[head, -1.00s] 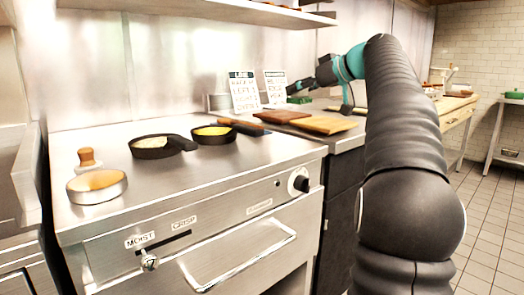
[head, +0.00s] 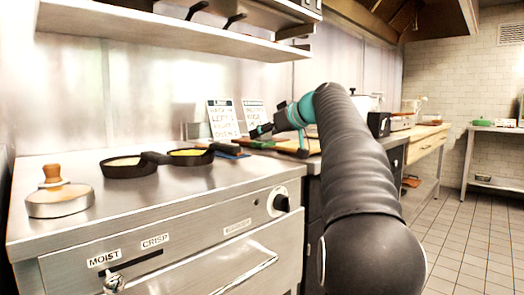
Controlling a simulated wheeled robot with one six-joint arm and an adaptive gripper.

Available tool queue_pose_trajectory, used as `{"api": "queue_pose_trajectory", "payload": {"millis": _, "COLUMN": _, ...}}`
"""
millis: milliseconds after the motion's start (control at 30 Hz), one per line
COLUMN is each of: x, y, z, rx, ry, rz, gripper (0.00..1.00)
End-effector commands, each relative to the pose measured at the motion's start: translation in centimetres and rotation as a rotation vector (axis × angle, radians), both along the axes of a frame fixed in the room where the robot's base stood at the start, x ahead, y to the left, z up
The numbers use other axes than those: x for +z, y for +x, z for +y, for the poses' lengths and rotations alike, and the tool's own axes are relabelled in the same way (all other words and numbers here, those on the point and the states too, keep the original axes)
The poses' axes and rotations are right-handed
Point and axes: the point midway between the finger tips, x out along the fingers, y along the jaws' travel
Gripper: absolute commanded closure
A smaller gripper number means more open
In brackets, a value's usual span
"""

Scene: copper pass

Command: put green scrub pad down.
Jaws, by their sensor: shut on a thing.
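My gripper (head: 258,131) reaches over the counter beside the griddle, at the far end of my dark arm with its teal wrist. It is small in the head view, and its fingers point left and down. The green scrub pad (head: 262,144) shows as a small green patch just under the fingertips, above or against the wooden boards. The gripper is shut on the pad. The exact contact, and whether the pad touches what is below, is too small to tell.
Wooden boards (head: 298,149) lie under and right of the gripper. Two upright sign cards (head: 223,119) stand behind it. Two small black pans (head: 128,166) and a wooden-handled press (head: 60,198) sit on the steel griddle (head: 150,205). A shelf (head: 150,32) hangs above.

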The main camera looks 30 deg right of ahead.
Motion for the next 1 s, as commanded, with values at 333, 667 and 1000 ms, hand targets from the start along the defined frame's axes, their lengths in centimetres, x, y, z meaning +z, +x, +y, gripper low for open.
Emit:
{"api": "queue_pose_trajectory", "payload": {"millis": 333, "x": -3.7, "y": 0.4, "z": 0.2, "rx": -0.001, "ry": 0.001, "rz": 0.002, "gripper": 0.86}}
{"api": "queue_pose_trajectory", "payload": {"millis": 667, "x": -4.3, "y": 0.4, "z": 0.3, "rx": 0.0, "ry": -0.001, "rz": 0.0, "gripper": 0.86}}
{"api": "queue_pose_trajectory", "payload": {"millis": 1000, "x": -4.6, "y": 0.4, "z": 0.2, "rx": 0.0, "ry": 0.0, "rz": 0.0, "gripper": 0.26}}
